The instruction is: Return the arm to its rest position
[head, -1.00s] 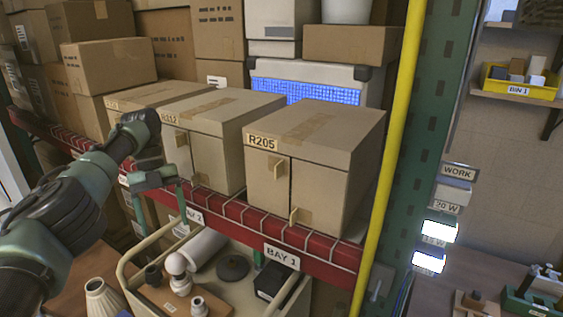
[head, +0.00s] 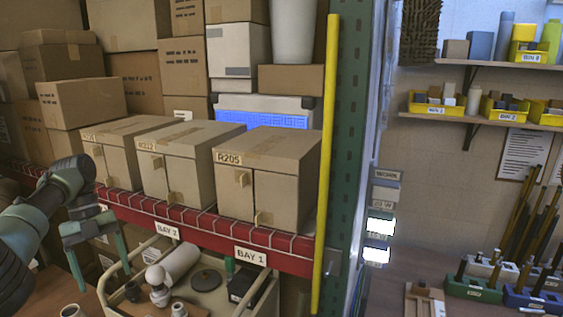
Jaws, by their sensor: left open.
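My left arm comes in from the left in the head view. My left gripper (head: 98,262) is open and empty, with its fingers pointing down. It hangs in front of the red shelf beam, above and to the left of the beige cart. It is apart from the boxes. My right gripper is not in view.
Three cardboard boxes stand on the red shelf beam (head: 205,230), including the R205 box (head: 262,203). A yellow post (head: 327,170) stands to the right. Wall shelves (head: 490,125) hold yellow bins.

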